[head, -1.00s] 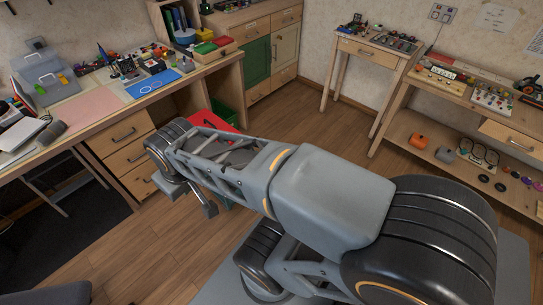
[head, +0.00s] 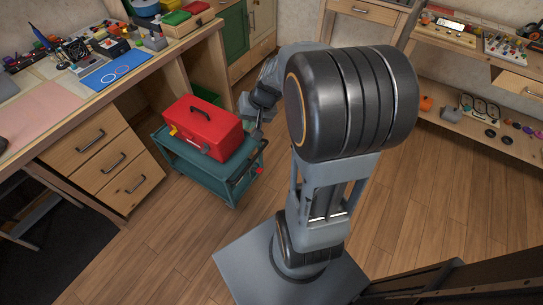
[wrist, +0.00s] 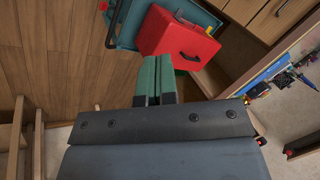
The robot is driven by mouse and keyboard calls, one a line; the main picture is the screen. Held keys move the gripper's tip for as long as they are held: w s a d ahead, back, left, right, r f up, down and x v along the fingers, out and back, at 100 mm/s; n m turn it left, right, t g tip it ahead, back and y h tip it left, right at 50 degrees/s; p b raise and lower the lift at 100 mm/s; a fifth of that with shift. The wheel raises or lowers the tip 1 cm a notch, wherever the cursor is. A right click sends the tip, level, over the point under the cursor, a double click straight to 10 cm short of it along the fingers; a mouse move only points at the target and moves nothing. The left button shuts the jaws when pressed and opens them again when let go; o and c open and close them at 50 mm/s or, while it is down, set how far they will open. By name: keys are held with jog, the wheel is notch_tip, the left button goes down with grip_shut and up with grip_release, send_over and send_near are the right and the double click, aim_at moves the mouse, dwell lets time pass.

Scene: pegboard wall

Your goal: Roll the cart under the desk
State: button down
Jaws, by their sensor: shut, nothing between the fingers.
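The teal cart (head: 190,158) stands on the wood floor in front of the desk (head: 140,85), close to the opening right of the desk's drawers. A red toolbox (head: 203,128) sits on its top. My gripper (head: 257,128) is at the cart's right end, close to the toolbox; whether it touches the cart is unclear. In the wrist view, my gripper's green fingers (wrist: 153,78) are together and empty, with the toolbox (wrist: 178,38) just beyond.
The drawer unit (head: 103,160) stands left of the cart. A desk leg and side panel (head: 212,85) are behind it. A green bin (head: 207,95) is on the floor under the desk. Open floor (head: 170,240) lies in front. A shelf bench (head: 450,90) is at right.

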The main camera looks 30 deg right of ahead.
jog(key=w+d+f+m+t+b, duration=0.1)
jog(key=d+f+m+b, duration=0.25)
jog(key=d+f, duration=0.5)
jog(key=w+d+f+m+t+b, duration=0.2)
jog(key=d+f+b, duration=0.3)
jog(key=f, duration=0.7)
jog(key=w+d+f+m+t+b, duration=0.1)
jog(key=d+f+m+b, duration=0.25)
jog(key=d+f, duration=0.5)
jog(key=a+r+b+x, duration=0.1)
jog(key=b+x, duration=0.2)
jog(key=x, duration=1.1)
jog(key=shift+w+a+r+n, duration=0.15)
jog(key=shift+w+a+n, duration=0.15)
jog(key=shift+w+a, duration=0.1)
jog(key=shift+a, duration=0.1)
